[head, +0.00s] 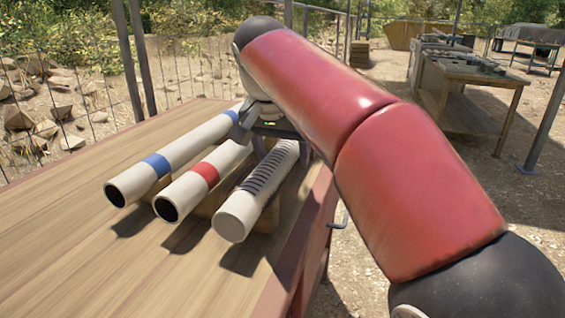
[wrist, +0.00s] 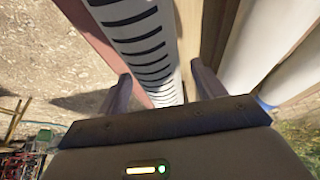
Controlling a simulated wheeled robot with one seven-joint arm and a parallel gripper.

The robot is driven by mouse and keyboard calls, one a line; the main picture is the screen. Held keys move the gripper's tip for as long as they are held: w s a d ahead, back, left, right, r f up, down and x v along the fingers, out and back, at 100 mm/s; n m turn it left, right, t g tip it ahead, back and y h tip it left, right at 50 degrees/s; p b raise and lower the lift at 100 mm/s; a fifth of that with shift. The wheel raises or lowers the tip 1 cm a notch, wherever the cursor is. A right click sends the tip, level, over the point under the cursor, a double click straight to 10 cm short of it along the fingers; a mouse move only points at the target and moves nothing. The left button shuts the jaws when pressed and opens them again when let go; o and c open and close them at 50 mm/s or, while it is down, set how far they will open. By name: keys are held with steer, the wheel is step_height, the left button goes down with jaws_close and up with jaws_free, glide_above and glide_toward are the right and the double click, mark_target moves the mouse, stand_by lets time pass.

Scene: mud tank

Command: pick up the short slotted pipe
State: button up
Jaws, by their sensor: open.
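The slotted pipe (head: 257,190) is pale with a row of dark slots and lies at the right of three pipes, raised above the wooden table. In the wrist view the slotted pipe (wrist: 150,45) runs between the two fingers of my open gripper (wrist: 160,88). One finger is on each side of it, and I see no grip on it. The far end of the pipe is hidden by the gripper body.
A pipe with a red band (head: 205,175) lies close on the left, and one with a blue band (head: 157,165) lies beyond it. A wooden support (head: 262,219) shows under the pipes. The table (head: 70,240) is clear at front left; its red edge (head: 300,240) is close on the right.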

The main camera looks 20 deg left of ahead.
steer(key=shift+w+f, duration=0.2)
steer(key=shift+f, duration=0.3)
steer(key=c, duration=1.3)
steer(key=shift+r, duration=0.1)
